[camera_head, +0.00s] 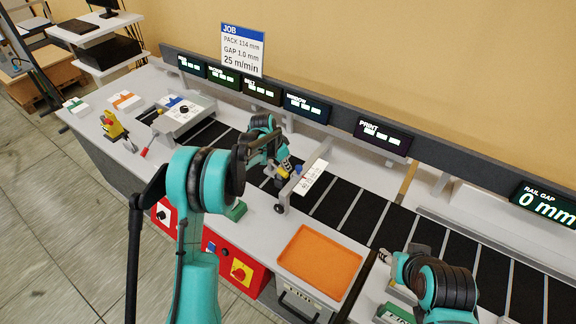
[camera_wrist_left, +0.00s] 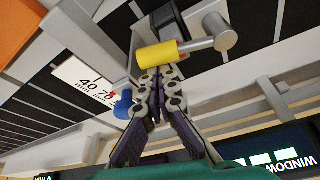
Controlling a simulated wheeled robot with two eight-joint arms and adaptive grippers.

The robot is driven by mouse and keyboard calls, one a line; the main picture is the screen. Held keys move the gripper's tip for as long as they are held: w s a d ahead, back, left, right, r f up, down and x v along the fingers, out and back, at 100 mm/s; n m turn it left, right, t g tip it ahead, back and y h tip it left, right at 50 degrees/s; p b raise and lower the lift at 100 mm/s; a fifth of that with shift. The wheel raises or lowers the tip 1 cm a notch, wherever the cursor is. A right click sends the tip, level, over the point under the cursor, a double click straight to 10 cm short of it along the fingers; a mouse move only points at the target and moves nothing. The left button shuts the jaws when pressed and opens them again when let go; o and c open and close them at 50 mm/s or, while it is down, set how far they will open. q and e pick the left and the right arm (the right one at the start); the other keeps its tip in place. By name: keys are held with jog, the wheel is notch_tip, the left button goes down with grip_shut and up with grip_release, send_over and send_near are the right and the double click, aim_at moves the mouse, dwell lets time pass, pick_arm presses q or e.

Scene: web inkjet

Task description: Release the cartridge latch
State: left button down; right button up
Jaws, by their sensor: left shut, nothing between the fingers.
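My left gripper (camera_head: 281,169) is over the conveyor in the head view, partly hidden by its own arm. In the left wrist view its two dark fingers (camera_wrist_left: 157,80) are shut together and empty. Their tips are right by a yellow sleeve (camera_wrist_left: 168,53) on a lever with a grey cylindrical end (camera_wrist_left: 219,32); I cannot tell whether they touch. I cannot tell for sure that this lever is the cartridge latch. A blue knob (camera_wrist_left: 123,105) is left of the fingers, beside a white scale plate (camera_wrist_left: 85,82).
An orange tray (camera_head: 318,260) lies at the front of the bench. A row of small displays (camera_head: 308,104) lines the back rail. My right arm (camera_head: 447,287) is over the lower right.

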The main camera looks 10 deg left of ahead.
aim_at(282, 174)
pick_arm(q)
jog(key=s+a+m, duration=0.1)
jog(key=m, duration=0.1)
jog(key=s+a+m+g+h+b, duration=0.1)
jog(key=m, duration=0.1)
jog(key=shift+s+f+m, duration=0.1)
jog(key=shift+s+m, duration=0.1)
jog(key=shift+m, duration=0.1)
jog(key=s+a+m+g+b, duration=0.1)
jog(key=a+m+b, duration=0.1)
jog(key=a+m, duration=0.2)
jog(key=shift+s+a+g, duration=0.3)
jog(key=shift+a, duration=1.05)
